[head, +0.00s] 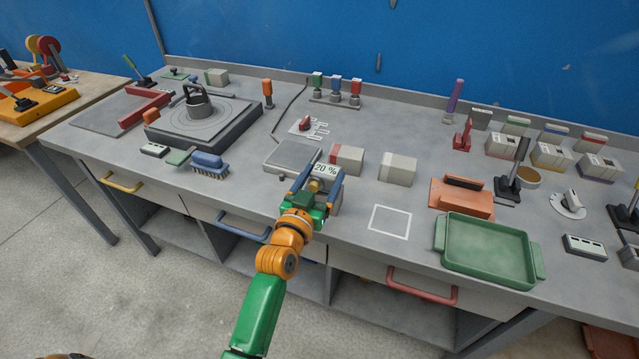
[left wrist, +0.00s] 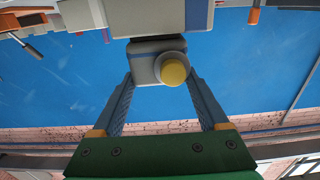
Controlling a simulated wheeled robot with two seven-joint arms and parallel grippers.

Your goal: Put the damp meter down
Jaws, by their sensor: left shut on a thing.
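The damp meter (head: 325,169) shows a display reading 20 % in the head view, at the middle of the bench. My left gripper (head: 319,186) is shut on it, and its fingers and palm hide much of the meter's body. In the left wrist view the meter's grey body (left wrist: 146,61) with a yellow round end sits between the two blue fingers (left wrist: 158,80). I cannot tell whether the meter touches anything beneath it. A white outlined square (head: 390,221) on the bench, right of the gripper, is empty. My right gripper is not in view.
A grey plate (head: 291,156) lies just behind and left of the gripper. A red-and-white block (head: 346,159) and a pale block (head: 398,169) stand behind. A green tray (head: 487,250) and an orange float (head: 462,197) are at right. The blue-backed brush (head: 208,162) is at left.

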